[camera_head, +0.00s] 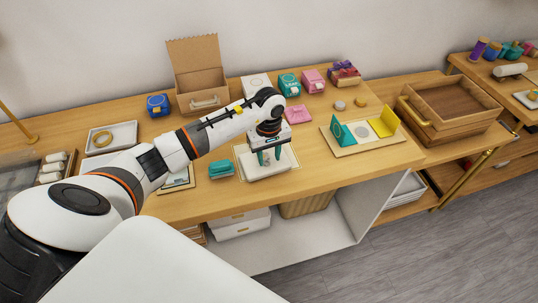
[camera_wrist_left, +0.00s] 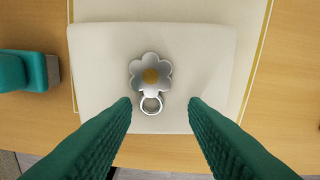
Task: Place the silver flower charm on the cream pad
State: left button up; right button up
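In the head view the cream pad (camera_head: 280,166) is at the front middle of the table, and I cannot make out the charm there. My left gripper (camera_head: 269,158) points down over the pad. Its two green fingers (camera_wrist_left: 160,102) are spread wide on either side of the charm's ring, apart from it, with nothing between them held. My right gripper is not in view.
A teal item (camera_head: 221,169) stands just left of the pad. A pink item (camera_head: 297,114) is behind it. A board with teal and yellow stands (camera_head: 360,147) and a wooden tray (camera_head: 452,127) are to the right. Bare table lies between pad and board.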

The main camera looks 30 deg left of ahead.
aim_at(269, 161)
pick_arm(q)
notch_tip(269, 161, up, 12)
jog(key=b, duration=0.3)
jog(key=shift+f+b, duration=0.2)
jog(key=shift+b, duration=0.1)
